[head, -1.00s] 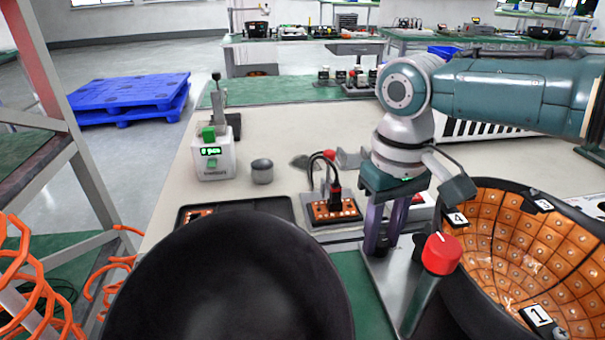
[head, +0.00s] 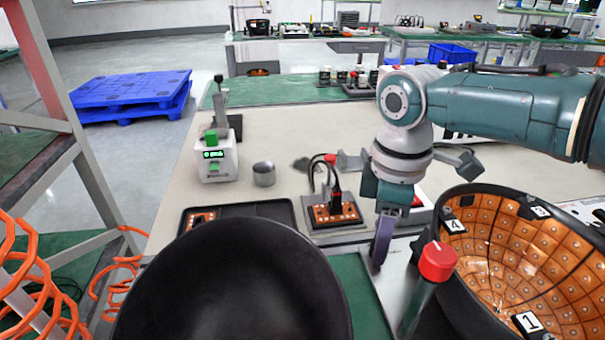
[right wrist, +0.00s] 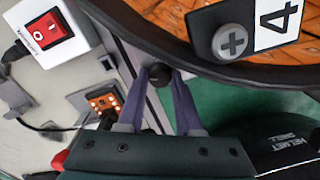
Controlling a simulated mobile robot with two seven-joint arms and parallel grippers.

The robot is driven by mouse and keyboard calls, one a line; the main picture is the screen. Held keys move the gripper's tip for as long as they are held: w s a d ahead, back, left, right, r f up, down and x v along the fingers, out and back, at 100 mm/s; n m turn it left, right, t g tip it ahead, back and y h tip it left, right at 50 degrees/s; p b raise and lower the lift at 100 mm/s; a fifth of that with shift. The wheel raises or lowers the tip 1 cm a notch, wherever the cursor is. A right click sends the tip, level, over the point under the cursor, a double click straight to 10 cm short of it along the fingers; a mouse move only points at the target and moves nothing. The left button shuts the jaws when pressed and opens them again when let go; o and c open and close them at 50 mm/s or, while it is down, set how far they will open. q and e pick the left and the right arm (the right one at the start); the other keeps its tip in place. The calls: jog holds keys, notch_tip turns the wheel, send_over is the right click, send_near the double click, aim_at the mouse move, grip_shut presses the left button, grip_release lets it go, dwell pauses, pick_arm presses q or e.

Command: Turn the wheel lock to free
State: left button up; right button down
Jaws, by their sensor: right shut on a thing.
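My right gripper (head: 379,262) points down beside the tiled bowl. In the right wrist view its purple fingers (right wrist: 160,80) are shut on a small round black knob (right wrist: 157,77). A red-capped post (head: 437,261) with a white mark on top stands just right of the gripper. The orange-tiled black bowl (head: 500,262) with numbered labels stands behind it at the right. My left gripper is not in view.
A large black dome (head: 235,285) fills the front middle. Behind it are a black tray (head: 265,210), a cabled orange socket block (head: 335,213) and a white box with a green display (head: 215,157). A red rocker switch (right wrist: 47,32) shows in the right wrist view.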

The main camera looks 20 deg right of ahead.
jog(key=shift+n, duration=2.2)
jog(key=c, duration=0.6)
grip_release()
jog(key=shift+r, duration=0.15)
jog(key=shift+r+p, duration=1.4)
jog(key=shift+r, duration=3.5)
jog(key=shift+r, duration=0.1)
